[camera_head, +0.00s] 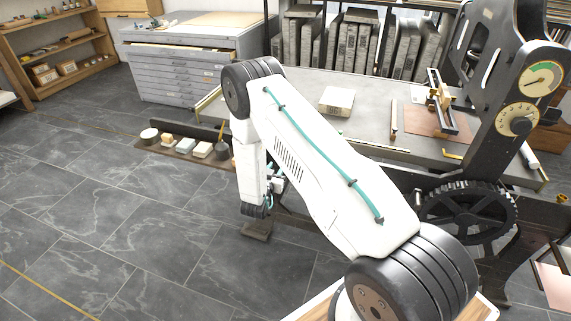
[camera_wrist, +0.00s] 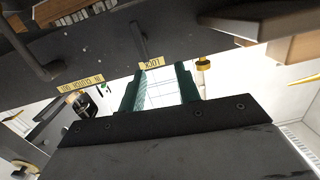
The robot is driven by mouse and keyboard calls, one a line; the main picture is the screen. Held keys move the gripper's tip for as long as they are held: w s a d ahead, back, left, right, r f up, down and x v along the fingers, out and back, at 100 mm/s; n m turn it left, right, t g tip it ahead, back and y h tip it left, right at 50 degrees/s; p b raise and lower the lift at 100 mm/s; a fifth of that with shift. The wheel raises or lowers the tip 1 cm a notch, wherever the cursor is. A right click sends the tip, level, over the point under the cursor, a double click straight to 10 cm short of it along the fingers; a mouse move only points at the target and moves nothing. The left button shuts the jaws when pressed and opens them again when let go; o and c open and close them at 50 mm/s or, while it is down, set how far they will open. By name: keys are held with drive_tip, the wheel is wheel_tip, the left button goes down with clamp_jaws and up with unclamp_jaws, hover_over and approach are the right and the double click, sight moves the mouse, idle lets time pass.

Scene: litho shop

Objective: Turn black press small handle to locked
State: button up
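The black press (camera_head: 503,75) stands at the right of the head view, with dials and a large gear. In the wrist view, a dark rod (camera_wrist: 140,42), which looks like the small handle, sticks out from a dark press beam (camera_wrist: 95,48). A yellow label (camera_wrist: 152,63), reading like LOCK upside down, is at the rod's end. My gripper (camera_wrist: 160,70) is open, its two green fingers apart with nothing seen held between them. The rod's end appears just beyond the fingertips, and I cannot tell whether they touch. My arm hides the handle in the head view.
A second yellow label (camera_wrist: 80,84) is at the left of the wrist view, and a yellow-capped knob (camera_wrist: 203,64) is right of the fingers. A low shelf with blocks (camera_head: 185,149) is left of my arm. The tiled floor (camera_head: 90,190) is clear at left.

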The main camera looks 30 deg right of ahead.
drive_tip(key=shift+h, duration=0.6)
drive_tip(key=w+d, duration=0.1)
drive_tip(key=d, duration=0.1)
drive_tip(key=d+f, duration=0.1)
drive_tip(key=d, duration=0.1)
drive_tip(key=w+d+f, duration=0.1)
drive_tip(key=d, duration=0.1)
drive_tip(key=shift+w+d, duration=0.35)
clamp_jaws()
drive_tip(key=shift+a, duration=0.2)
drive_tip(key=shift+d, duration=0.15)
